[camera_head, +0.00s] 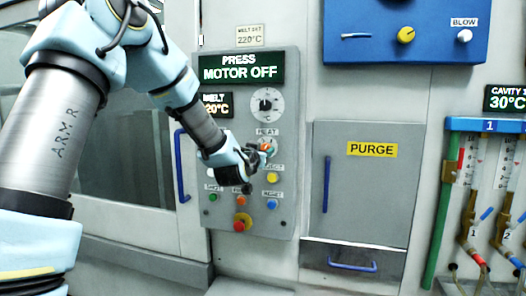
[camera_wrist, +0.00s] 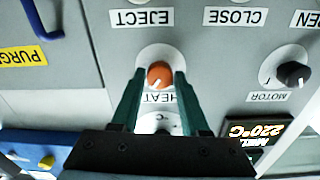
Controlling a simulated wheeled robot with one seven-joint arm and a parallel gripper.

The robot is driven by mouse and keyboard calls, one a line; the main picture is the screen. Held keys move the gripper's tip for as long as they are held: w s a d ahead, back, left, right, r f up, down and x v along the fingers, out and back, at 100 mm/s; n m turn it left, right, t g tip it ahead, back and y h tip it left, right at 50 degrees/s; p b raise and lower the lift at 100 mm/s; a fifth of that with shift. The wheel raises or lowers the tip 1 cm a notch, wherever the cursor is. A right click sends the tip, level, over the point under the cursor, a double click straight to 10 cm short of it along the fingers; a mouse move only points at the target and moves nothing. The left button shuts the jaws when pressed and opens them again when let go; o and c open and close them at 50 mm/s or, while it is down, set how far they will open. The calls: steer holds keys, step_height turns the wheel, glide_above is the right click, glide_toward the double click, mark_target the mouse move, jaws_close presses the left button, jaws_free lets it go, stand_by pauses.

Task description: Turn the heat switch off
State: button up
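The heat switch (camera_wrist: 160,73) is a round orange knob on a white disc, seen upside down in the wrist view. Its white mark points toward the HEAT label, a little to one side. My gripper (camera_wrist: 160,78) has one dark green finger on each side of the knob. The fingers look close against its sides, with no clear gap. In the head view the heat switch (camera_head: 267,147) shows as a bit of orange at the tip of my gripper (camera_head: 262,151), which hides most of it.
On the control panel (camera_head: 288,200), a yellow eject button (camera_head: 272,178) sits just below the switch, with several coloured buttons lower down. A dark motor knob (camera_wrist: 293,74) is nearby. A display (camera_head: 241,68) reads "PRESS MOTOR OFF". The purge door (camera_head: 370,190) with its blue handle (camera_head: 326,185) is right of the panel.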

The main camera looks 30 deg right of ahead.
jaws_close()
steer(key=shift+f+n+b, duration=0.1)
steer(key=shift+n+b, duration=0.2)
steer(key=shift+b, duration=0.25)
steer(key=shift+n+b, duration=6.8)
steer(key=shift+b, duration=1.15)
steer(key=o, duration=0.5)
jaws_free()
